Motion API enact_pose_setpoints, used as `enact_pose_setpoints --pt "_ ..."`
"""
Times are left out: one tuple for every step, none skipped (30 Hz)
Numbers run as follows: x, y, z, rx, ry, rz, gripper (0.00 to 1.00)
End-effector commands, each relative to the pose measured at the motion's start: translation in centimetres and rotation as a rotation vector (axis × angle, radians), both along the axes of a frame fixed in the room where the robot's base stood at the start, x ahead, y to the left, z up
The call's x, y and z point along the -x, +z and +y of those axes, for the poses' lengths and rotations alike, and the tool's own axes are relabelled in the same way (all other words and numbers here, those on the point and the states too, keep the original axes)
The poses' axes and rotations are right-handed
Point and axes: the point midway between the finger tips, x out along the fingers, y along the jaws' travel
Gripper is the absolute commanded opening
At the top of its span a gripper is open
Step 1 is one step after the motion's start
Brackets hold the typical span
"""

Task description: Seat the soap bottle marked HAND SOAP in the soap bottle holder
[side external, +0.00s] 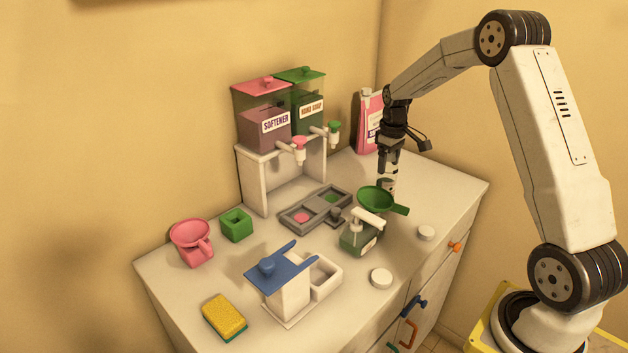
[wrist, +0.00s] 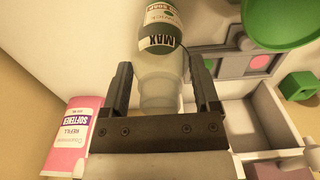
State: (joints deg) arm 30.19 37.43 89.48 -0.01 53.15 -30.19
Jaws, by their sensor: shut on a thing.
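My gripper (side external: 388,165) points down over the back right of the counter, behind the green funnel. In the wrist view my gripper (wrist: 165,95) is shut on a pale translucent bottle (wrist: 160,68). In the side view the held bottle (side external: 388,184) is small and partly hidden behind the funnel. A separate green pump bottle (side external: 358,238) with a white pump stands in front of the funnel; its label is unreadable. I cannot tell which fixture is the soap bottle holder.
The green funnel (side external: 377,199) is close to my gripper. A dispenser stand (side external: 254,178) holds SOFTENER and HAND SOAP tanks over a grey tray (side external: 298,222). A pink refill bottle (side external: 366,130) stands behind.

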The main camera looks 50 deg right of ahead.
Motion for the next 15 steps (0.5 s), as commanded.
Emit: enact_pose_setpoints --pt "0.2 0.6 0.1 0.002 0.0 -0.004 0.0" --pt "0.5 0.9 0.2 0.002 0.0 -0.004 0.0" --pt "0.8 1.3 0.3 0.002 0.0 -0.003 0.0" --pt "1.0 1.6 0.4 0.002 0.0 -0.004 0.0" --pt "1.2 1.9 0.6 0.002 0.0 -0.004 0.0" --pt "1.6 2.4 0.7 0.002 0.0 -0.004 0.0" --pt "1.9 2.7 0.8 0.002 0.0 -0.004 0.0" --pt "2.2 3.1 1.0 0.002 0.0 -0.004 0.0" --pt "2.6 3.6 1.2 0.002 -0.001 -0.003 0.0" --pt "2.8 4.0 1.3 0.002 0.0 -0.004 0.0" --pt "3.2 4.4 1.4 0.002 0.0 -0.004 0.0" --pt "3.6 5.0 1.6 0.003 0.0 -0.005 0.0" --pt "3.9 5.3 1.8 0.003 0.0 -0.005 0.0" --pt "4.2 5.8 1.9 0.003 0.0 -0.005 0.0" --pt "4.6 6.3 2.1 0.003 0.0 -0.004 0.0"
